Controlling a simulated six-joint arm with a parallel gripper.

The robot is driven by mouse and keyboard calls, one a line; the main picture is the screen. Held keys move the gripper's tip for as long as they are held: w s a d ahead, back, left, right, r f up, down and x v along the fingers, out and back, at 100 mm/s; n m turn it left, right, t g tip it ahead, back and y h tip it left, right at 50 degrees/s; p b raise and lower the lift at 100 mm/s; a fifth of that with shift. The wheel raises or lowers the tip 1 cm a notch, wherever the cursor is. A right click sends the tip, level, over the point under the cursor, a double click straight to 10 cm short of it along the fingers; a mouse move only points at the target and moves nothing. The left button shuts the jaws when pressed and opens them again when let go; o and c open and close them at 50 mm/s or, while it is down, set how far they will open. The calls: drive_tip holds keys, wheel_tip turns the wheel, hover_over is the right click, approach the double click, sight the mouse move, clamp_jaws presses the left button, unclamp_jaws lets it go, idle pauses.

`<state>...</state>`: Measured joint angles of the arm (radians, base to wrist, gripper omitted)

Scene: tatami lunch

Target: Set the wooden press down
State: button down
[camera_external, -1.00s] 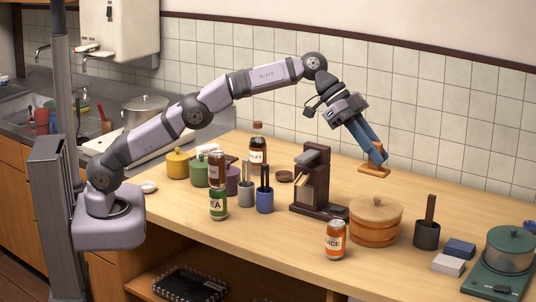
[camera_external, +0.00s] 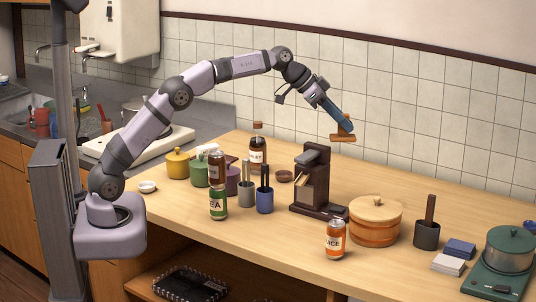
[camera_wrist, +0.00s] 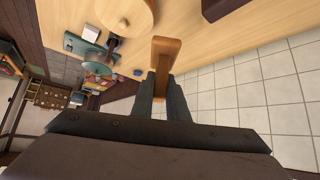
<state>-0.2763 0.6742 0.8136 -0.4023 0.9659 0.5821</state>
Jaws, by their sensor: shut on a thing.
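The wooden press (camera_external: 343,137) is a small orange-brown piece held in the air above the back of the table. My gripper (camera_external: 346,126) is shut on it, with its blue-grey fingers on the press's upper part. In the wrist view the press (camera_wrist: 165,52) reaches out beyond the fingers of my gripper (camera_wrist: 162,85). The press is clear of the tabletop (camera_external: 310,250). In the external view it is above and to the right of the dark brown stand (camera_external: 316,180).
A round lidded wooden tub (camera_external: 376,225) stands right of the stand, with an orange can (camera_external: 335,240) in front. A dark cup (camera_external: 426,235) and a green scale with a pot (camera_external: 508,250) are farther right. Jars and bottles crowd the left. The back right tabletop is clear.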

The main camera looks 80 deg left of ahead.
drive_tip(key=s+a+f+n+y+b, duration=0.1)
drive_tip(key=s+a+f, duration=0.15)
drive_tip(key=a, duration=0.45)
drive_tip(key=s+a+f+n+y+b, duration=0.1)
drive_tip(key=s+a, duration=0.3)
drive_tip(key=a, duration=0.3)
drive_tip(key=s+a+f+n+y+b, duration=0.1)
drive_tip(key=s+a+f+n, duration=0.15)
drive_tip(key=a, duration=0.35)
drive_tip(key=s+d+f+m+g+h+b, duration=0.2)
drive_tip(key=s+f+m+h+b, duration=0.2)
drive_tip(key=f+m+h, duration=0.3)
drive_tip(key=shift+s+d+f+m+h, duration=0.4)
drive_tip(key=shift+f+m, duration=0.55)
drive_tip(key=shift+m, duration=1.1)
drive_tip(key=shift+s, duration=0.1)
drive_tip(key=shift+f+b, duration=1.1)
drive_tip(key=shift+f, duration=3.9)
drive_tip(key=shift+f, duration=0.15)
